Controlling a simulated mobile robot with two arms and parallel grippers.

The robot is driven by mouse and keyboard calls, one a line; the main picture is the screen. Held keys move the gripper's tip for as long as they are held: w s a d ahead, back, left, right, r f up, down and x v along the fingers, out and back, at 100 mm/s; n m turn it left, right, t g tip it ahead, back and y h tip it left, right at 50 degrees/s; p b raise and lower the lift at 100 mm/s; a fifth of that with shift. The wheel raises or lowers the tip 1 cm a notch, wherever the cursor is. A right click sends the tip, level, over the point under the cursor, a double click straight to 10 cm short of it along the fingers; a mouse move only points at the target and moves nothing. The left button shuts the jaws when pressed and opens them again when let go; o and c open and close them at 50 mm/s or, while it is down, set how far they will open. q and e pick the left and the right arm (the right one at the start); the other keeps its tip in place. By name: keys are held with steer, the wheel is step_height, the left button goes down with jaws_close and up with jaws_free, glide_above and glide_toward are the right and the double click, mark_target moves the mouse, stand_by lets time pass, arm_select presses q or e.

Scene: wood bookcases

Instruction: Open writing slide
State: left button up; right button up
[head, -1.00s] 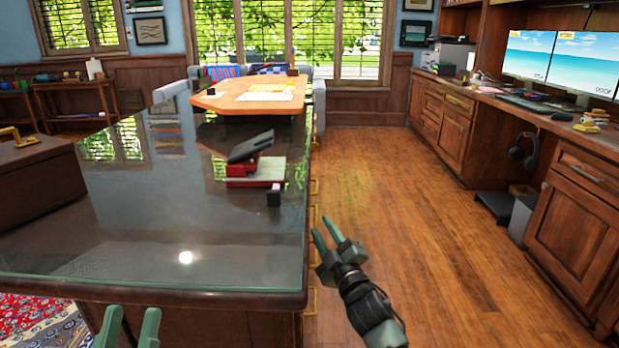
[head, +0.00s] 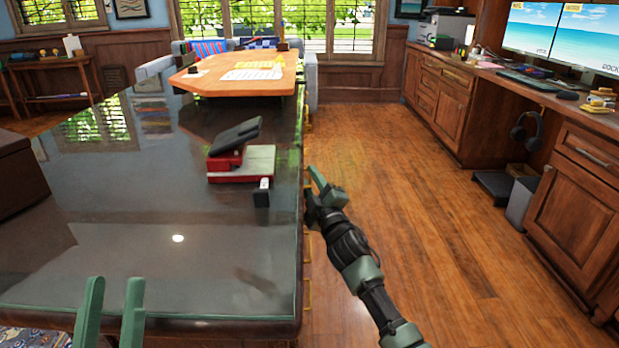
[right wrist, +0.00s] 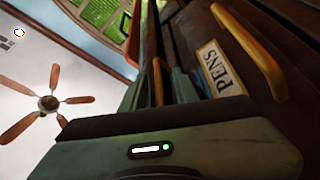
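The dark desk (head: 110,255) with a glass top has drawer fronts and brass handles (head: 307,245) along its right side. My right gripper (head: 316,188) is beside that edge. In the right wrist view, its fingers (right wrist: 158,92) stand apart on either side of a brass handle (right wrist: 157,75); I cannot tell whether they touch it. A nearer front has another brass handle (right wrist: 252,52) and a "PENS" label (right wrist: 220,70). I cannot tell which front is the writing slide, and none visibly stands out. My left gripper (head: 110,290) is open and empty above the near desk edge.
A wooden board with papers (head: 240,75) is at the far end. The wood floor (head: 420,220) is clear between the desk and the cabinets (head: 580,200).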

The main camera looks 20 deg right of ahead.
steer(key=shift+s+r, duration=0.1)
steer(key=shift+s, duration=0.05)
jaws_close()
steer(key=shift+r, duration=0.1)
stand_by(1.1)
